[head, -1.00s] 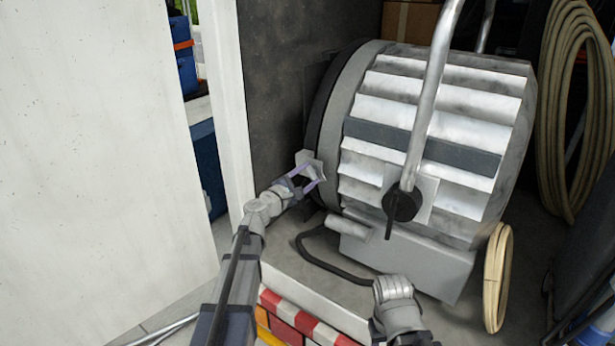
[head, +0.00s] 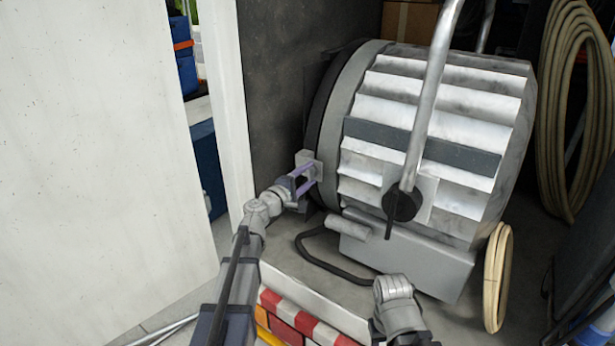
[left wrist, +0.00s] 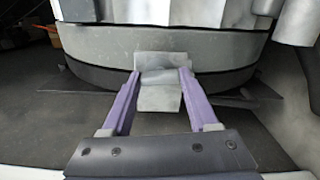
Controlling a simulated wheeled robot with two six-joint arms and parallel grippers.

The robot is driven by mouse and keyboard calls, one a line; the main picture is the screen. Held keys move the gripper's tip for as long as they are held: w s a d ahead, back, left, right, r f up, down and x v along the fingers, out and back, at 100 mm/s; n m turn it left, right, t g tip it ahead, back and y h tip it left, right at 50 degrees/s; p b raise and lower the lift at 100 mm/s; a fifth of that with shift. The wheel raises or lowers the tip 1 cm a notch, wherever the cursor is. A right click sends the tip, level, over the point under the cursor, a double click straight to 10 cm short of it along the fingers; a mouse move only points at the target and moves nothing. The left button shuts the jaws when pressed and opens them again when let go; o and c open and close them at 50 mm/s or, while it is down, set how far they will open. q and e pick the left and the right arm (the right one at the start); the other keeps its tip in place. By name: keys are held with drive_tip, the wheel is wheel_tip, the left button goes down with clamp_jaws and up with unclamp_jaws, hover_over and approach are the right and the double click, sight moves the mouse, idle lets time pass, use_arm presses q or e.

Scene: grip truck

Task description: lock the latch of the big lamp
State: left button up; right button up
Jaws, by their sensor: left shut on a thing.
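The big lamp (head: 425,140) is a large ribbed silver drum lying on its side, with a grey rim and a curved metal yoke. Its latch (head: 309,161) is a small grey metal plate on the left rim; it also shows in the left wrist view (left wrist: 160,98). My left gripper (head: 307,180) has its purple fingers on either side of the latch plate and is shut on it, as the left wrist view (left wrist: 158,78) also shows. My right arm shows low in the middle of the head view, but its fingertips are out of sight.
A white door panel (head: 100,150) stands close on the left. Coiled cables (head: 555,110) hang at the right, and a smaller coil (head: 496,275) leans by the lamp. A black cable loop (head: 325,262) lies on the floor below the latch.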

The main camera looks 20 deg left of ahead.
use_arm(q)
drive_tip(key=shift+m, duration=0.6)
drive_tip(key=o, duration=1.4)
drive_tip(key=shift+s, duration=0.1)
drive_tip(key=v, duration=0.7)
drive_tip(key=shift+s+a, duration=0.15)
drive_tip(key=shift+s, duration=0.15)
